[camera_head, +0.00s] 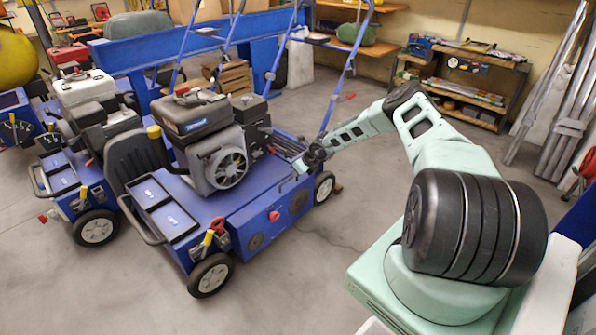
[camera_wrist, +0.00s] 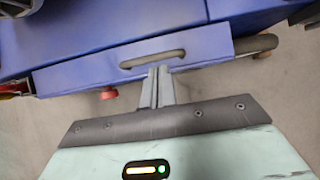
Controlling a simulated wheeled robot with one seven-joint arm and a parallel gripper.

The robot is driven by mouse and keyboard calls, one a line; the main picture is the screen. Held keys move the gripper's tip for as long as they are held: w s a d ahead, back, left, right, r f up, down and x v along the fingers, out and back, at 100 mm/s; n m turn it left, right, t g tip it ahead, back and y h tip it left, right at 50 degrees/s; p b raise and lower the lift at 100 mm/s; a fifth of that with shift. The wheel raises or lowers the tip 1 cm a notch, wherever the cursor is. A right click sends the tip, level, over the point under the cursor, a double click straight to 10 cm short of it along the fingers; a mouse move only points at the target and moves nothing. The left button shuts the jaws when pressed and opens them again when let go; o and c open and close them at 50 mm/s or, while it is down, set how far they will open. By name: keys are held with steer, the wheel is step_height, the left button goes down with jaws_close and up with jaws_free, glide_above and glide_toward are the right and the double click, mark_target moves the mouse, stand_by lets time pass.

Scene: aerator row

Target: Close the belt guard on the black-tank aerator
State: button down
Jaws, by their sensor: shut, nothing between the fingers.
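The black-tank aerator (camera_head: 235,215) is the nearest blue machine in the head view, with a dark tank (camera_head: 190,112) on its engine. In the wrist view, a long blue panel (camera_wrist: 85,73) with a dark bar handle (camera_wrist: 152,59) lies just ahead of my gripper (camera_wrist: 160,72). It appears to be the belt guard; I cannot tell how far open it stands. My gripper is shut and empty, its fingertips close to the handle; contact is unclear. In the head view my gripper (camera_head: 301,166) is at the machine's right rear, small and partly hidden.
A second blue aerator (camera_head: 75,185) with a white tank (camera_head: 85,88) stands close on the left. Blue handlebars (camera_head: 340,85) rise behind the black-tank machine. A shelf (camera_head: 465,85) stands at the back right. The floor (camera_head: 300,290) in front is clear.

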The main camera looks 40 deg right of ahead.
step_height(320, 180, up, 10)
steer(key=s+p, duration=0.2)
steer(key=shift+s+p, duration=0.25)
steer(key=shift+p, duration=0.05)
steer(key=shift+d+r, duration=0.1)
